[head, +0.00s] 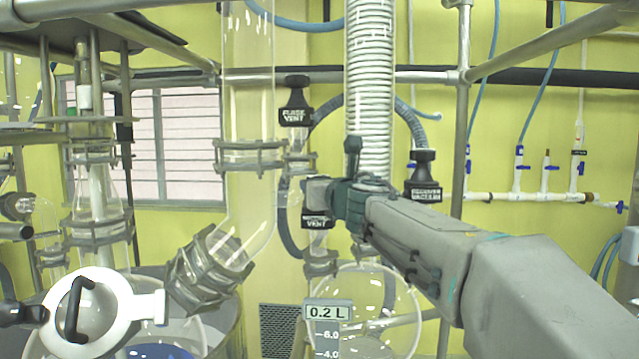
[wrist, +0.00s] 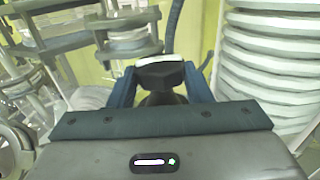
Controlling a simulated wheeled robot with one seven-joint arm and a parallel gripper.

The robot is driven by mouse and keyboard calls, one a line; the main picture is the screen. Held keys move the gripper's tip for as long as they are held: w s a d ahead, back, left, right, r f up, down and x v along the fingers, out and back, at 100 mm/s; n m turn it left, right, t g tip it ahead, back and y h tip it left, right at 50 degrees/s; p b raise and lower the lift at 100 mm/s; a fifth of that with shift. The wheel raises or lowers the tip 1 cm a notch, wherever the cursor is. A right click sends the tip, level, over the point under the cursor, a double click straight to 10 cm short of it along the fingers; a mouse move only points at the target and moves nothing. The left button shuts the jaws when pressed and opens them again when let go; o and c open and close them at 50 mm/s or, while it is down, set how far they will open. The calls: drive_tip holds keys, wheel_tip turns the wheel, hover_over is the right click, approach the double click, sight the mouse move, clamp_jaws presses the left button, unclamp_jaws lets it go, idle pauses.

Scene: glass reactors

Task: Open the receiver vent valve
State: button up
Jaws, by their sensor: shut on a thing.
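The receiver vent valve carries a black label plate (head: 317,221) whose readable word is "VENT". Its handle is mostly hidden behind my gripper in the head view. My gripper (head: 335,196) reaches in from the right at the valve, just above the label. In the wrist view my gripper (wrist: 160,88) has its two dark fingers on either side of the black valve handle (wrist: 160,72), which has a pale top edge. The gripper is shut on this handle. How far the valve is turned cannot be told.
The flask vent valve (head: 295,103) is above and left of my gripper, and the receiver vacuum valve (head: 422,176) is to the right, close to my arm. A ribbed white column (head: 370,90) stands behind. The round glass receiver (head: 375,310) hangs below, beside a "0.2 L" display (head: 328,312).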

drive_tip(key=shift+d+n+g+y, duration=0.1)
drive_tip(key=shift+n+g+y, duration=0.3)
drive_tip(key=shift+n+y, duration=0.3)
drive_tip(key=shift+y, duration=0.3)
drive_tip(key=o, duration=1)
